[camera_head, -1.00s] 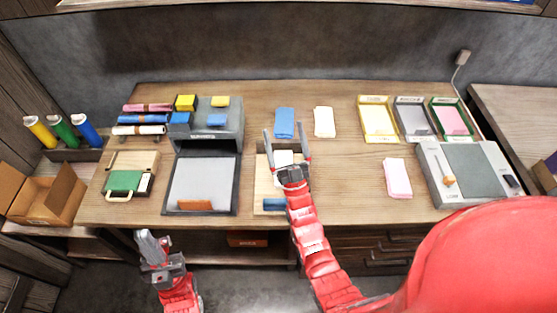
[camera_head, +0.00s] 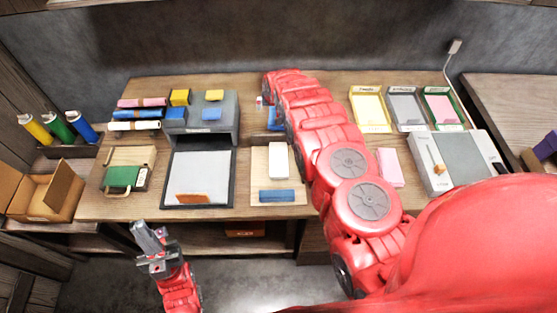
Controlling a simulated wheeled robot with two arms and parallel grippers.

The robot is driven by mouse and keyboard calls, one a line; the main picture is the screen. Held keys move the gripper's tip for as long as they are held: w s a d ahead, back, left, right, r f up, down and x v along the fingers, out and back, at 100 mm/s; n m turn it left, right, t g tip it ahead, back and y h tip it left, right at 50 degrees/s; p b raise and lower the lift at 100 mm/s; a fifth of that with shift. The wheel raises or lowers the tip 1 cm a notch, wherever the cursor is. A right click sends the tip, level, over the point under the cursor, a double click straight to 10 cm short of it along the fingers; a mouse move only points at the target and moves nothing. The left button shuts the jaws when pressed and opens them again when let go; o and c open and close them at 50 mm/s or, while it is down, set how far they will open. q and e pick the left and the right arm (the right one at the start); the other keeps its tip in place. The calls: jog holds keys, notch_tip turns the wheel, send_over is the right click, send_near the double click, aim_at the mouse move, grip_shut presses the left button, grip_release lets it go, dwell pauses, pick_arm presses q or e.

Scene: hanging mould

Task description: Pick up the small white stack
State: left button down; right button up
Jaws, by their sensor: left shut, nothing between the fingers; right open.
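A small white block-like stack (camera_head: 278,160) lies on the light wooden board (camera_head: 259,172), with a blue bar (camera_head: 277,196) in front of it. No gripper touches it. My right arm reaches over the table just to its right, to the back edge; its gripper is hidden behind the arm. The cream stack seen earlier at the back middle is now covered by the arm, and the blue stack (camera_head: 273,119) is partly covered. My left gripper (camera_head: 143,229) is shut and empty, below the table's front edge at lower left.
A grey stand with a pale flat panel (camera_head: 200,176) is left of the board. A green-ended wooden holder (camera_head: 122,178) is further left. A pink stack (camera_head: 390,167), trays (camera_head: 404,108) and a grey machine (camera_head: 460,163) stand right of the arm.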

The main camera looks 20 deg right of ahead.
jog(key=s+a+r+g, duration=0.1)
jog(key=s+r+g, duration=0.2)
jog(key=s, duration=0.4)
jog(key=s+a+r+g, duration=0.1)
jog(key=s+r+g, duration=0.25)
jog(key=s, duration=0.35)
jog(key=b, duration=0.9)
send_over(278, 159)
jog(key=shift+m+y, duration=0.3)
jog(key=shift+y, duration=0.1)
jog(key=f, duration=0.9)
jog(key=shift+w+d+f, duration=0.2)
jog(key=shift+w+f, duration=0.1)
jog(key=shift+f+p, duration=0.35)
jog(key=shift+f, duration=0.35)
jog(key=shift+w+f, duration=0.1)
jog(key=shift+f, duration=0.3)
jog(key=shift+s+f+p, duration=0.25)
jog(key=shift+f+p, duration=0.35)
jog(key=shift+p, duration=0.15)
notch_tip(278, 159, down, 3)
jog(key=shift+s+a+f+p, duration=0.1)
jog(key=shift+s+f+p, duration=0.05)
jog(key=shift+p, duration=0.55)
jog(key=shift+f, duration=0.45)
jog(key=c, duration=1.3)
jog(key=shift+c, duration=0.2)
jog(key=shift+r, duration=0.2)
